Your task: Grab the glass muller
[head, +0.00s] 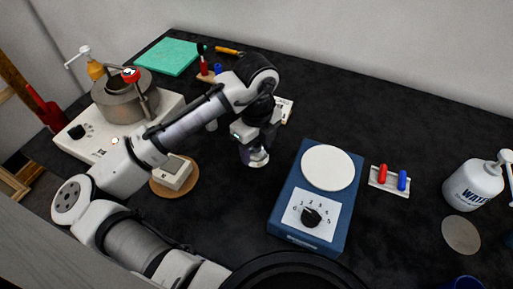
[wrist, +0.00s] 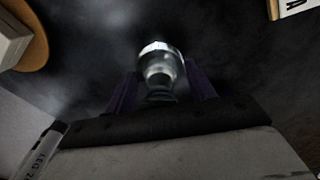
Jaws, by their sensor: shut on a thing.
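The glass muller (wrist: 160,68) is a clear, shiny, rounded piece in the middle of the wrist view, between the two dark purple fingers of my gripper (wrist: 160,92). My gripper is shut on it. In the head view my gripper (head: 256,150) points down over the dark worktop, left of the blue stirrer. The muller's clear end (head: 258,158) shows at the fingertips. I cannot tell whether it touches the worktop. Its upper part is partly hidden by the fingers.
A blue stirrer (head: 280,222) with a white round plate stands to the right. A small scale (head: 173,173) on a round wooden board sits to the left. A heated pot (head: 125,100) is behind my arm. A rack (head: 389,182) with red and blue pieces and a white bottle (head: 474,185) stand far right.

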